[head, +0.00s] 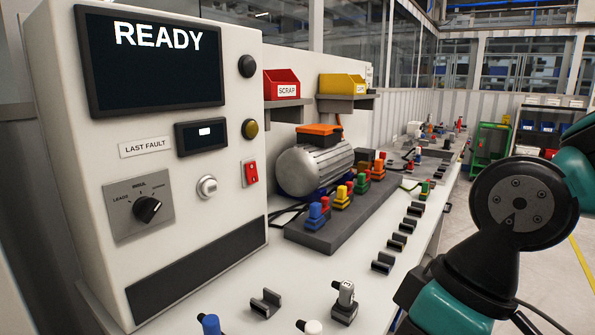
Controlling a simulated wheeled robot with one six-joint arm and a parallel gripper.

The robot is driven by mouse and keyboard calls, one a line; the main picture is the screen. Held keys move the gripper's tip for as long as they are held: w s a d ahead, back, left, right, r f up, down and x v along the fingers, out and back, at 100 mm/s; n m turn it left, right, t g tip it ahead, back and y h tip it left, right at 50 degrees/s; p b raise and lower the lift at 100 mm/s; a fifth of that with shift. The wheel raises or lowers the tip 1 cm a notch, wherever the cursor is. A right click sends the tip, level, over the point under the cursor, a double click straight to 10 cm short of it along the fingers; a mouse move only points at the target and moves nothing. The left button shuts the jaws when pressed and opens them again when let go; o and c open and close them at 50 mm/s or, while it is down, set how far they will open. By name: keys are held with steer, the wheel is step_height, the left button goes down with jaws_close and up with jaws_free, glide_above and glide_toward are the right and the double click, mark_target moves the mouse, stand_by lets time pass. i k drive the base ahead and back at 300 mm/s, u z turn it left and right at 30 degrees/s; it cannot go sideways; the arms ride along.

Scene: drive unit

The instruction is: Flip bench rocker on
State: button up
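A red rocker switch (251,173) sits on the right side of the white test cabinet's front panel (180,232), below a round yellow-green button (250,129). It looks like the bench rocker; its tilt is too small to read for sure. The cabinet's screen (152,62) shows READY. My arm's black and teal links fill the right edge of the head view, apart from the cabinet. My gripper is not in view.
A selector knob (147,209), a silver key-like switch (207,187) and a black button (247,66) share the panel. A silver motor (314,168) and coloured connectors stand right of the cabinet. Several black holders line the bench (295,275). Red (282,86) and yellow (342,86) bins sit on shelves.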

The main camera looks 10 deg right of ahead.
mark_target(251, 173)
steer(key=z, duration=1.25)
steer(key=i, duration=3.05)
steer(key=u, duration=3.85)
steer(key=k, duration=0.65)
steer(key=z, duration=0.05)
